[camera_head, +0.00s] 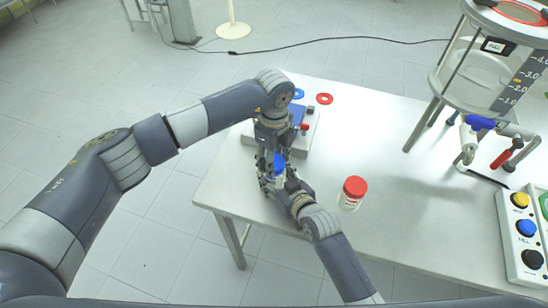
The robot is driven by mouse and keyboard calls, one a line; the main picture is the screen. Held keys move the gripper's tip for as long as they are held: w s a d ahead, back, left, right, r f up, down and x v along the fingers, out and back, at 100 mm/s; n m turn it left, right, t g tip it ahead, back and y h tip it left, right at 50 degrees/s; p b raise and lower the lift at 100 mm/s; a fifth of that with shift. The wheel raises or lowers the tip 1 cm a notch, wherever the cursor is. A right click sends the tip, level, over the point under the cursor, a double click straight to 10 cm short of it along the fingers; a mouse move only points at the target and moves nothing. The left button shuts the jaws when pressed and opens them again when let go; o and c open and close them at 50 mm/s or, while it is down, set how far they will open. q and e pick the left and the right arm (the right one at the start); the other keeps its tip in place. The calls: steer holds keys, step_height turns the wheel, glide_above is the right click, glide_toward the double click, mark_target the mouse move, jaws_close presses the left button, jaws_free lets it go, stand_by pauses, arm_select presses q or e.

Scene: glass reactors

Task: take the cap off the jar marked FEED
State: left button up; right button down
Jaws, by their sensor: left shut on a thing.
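A jar with a blue cap (279,163) is between my two grippers near the table's left front edge; its body is mostly hidden. My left gripper (270,160) comes down from above and is shut at the blue cap. My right gripper (274,184) reaches in from the lower right, low beside the jar body; its fingers are too hidden to tell whether they are shut. A white jar with a red cap (354,187) stands upright on the table to the right, apart from both grippers. I cannot read FEED on either jar.
The white table (385,135) has free room in its middle. A glass reactor (470,75) and a button panel (520,228) are on the right.

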arm_select(q)
steer(key=n, duration=0.3)
steer(key=shift+n, duration=0.4)
arm_select(e)
steer(key=shift+s+f, duration=0.1)
steer(key=shift+f, duration=0.05)
arm_select(q)
steer(key=shift+r, duration=0.25)
steer(key=shift+r, duration=0.85)
steer(key=shift+r, duration=2)
arm_select(e)
steer(key=c, duration=0.6)
jaws_free()
steer(key=shift+d, duration=0.1)
